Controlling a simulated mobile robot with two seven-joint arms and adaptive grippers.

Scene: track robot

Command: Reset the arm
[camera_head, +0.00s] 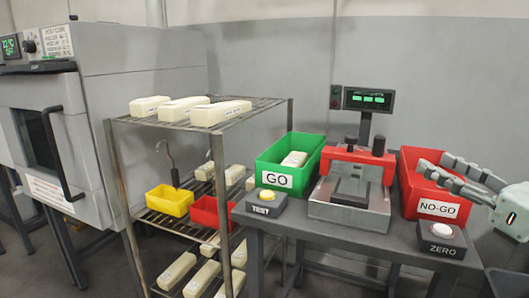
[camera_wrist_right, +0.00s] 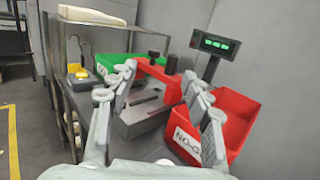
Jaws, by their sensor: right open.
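My right gripper (camera_head: 433,163) comes in from the right edge in the head view, over the red NO-GO bin. Its grey fingers are open with nothing between them. In the right wrist view the open fingers (camera_wrist_right: 158,82) are spread on both sides of the picture, with the red-topped test fixture visible between them. My left gripper is not in view.
The grey table holds a green GO bin (camera_head: 281,187) with a pale block inside, the test fixture (camera_head: 350,212), the NO-GO bin (camera_head: 410,192), a TEST button (camera_head: 267,200), a ZERO button (camera_head: 441,240) and a display (camera_head: 367,99). A wire rack (camera_head: 111,160) with pale blocks stands left.

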